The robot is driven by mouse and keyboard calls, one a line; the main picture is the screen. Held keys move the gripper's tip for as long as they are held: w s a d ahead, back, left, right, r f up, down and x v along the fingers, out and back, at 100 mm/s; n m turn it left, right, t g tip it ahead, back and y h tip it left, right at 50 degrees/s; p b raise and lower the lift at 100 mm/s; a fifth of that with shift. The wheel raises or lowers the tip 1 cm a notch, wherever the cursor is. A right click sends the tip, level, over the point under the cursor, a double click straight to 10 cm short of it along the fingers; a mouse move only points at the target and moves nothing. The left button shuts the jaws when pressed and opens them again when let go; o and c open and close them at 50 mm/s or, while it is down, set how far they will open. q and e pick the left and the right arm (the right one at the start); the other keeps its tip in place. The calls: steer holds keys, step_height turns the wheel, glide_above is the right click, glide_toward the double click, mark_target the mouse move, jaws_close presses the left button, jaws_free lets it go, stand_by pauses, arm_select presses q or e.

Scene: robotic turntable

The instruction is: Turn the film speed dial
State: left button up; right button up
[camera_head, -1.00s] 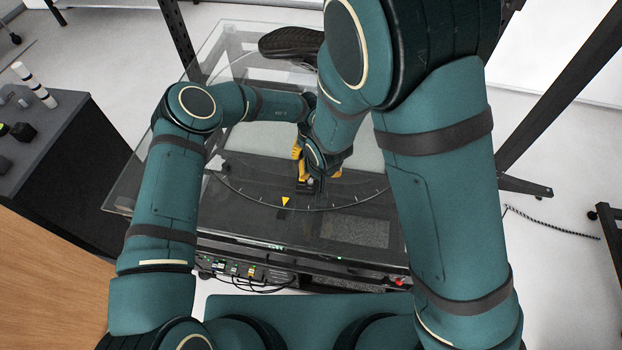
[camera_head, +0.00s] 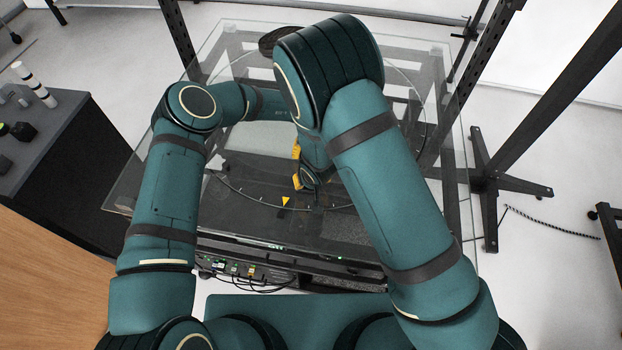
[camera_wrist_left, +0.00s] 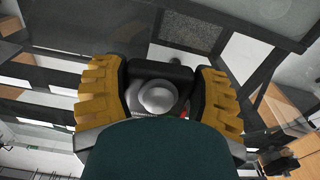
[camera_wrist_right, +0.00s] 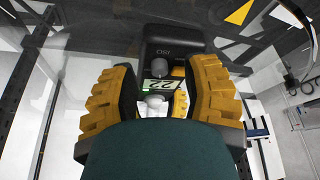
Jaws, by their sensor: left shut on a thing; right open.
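A black device (camera_wrist_right: 172,34) marked ISO shows in the right wrist view, with a grey round knob (camera_wrist_right: 160,67) and a small lit display (camera_wrist_right: 160,87), its digits upside down. My right gripper (camera_wrist_right: 162,68) is open, with its yellow fingers on either side of the knob and display. In the left wrist view my left gripper (camera_wrist_left: 160,70) is shut on the black device (camera_wrist_left: 160,70), one finger on each side. A silver round knob (camera_wrist_left: 158,97) shows between these fingers. In the head view, my right arm hides the device and most of both grippers.
The device is over a glass-topped turntable table (camera_head: 232,170) with a ring of marks and a yellow triangle (camera_head: 286,202). A dark side table (camera_head: 50,130) stands at left. A black post stand (camera_head: 490,180) stands at right.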

steer(key=shift+w+f, duration=0.1)
steer(key=shift+f, duration=0.15)
jaws_close()
stand_by(0.3)
arm_select(q)
steer(key=shift+d, duration=0.1)
arm_select(e)
steer(key=n+y, duration=0.1)
steer(key=n, duration=0.4)
steer(key=shift+g+y, duration=0.4)
arm_select(q)
steer(key=shift+s, duration=0.1)
arm_select(e)
jaws_free()
steer(key=shift+d, duration=0.1)
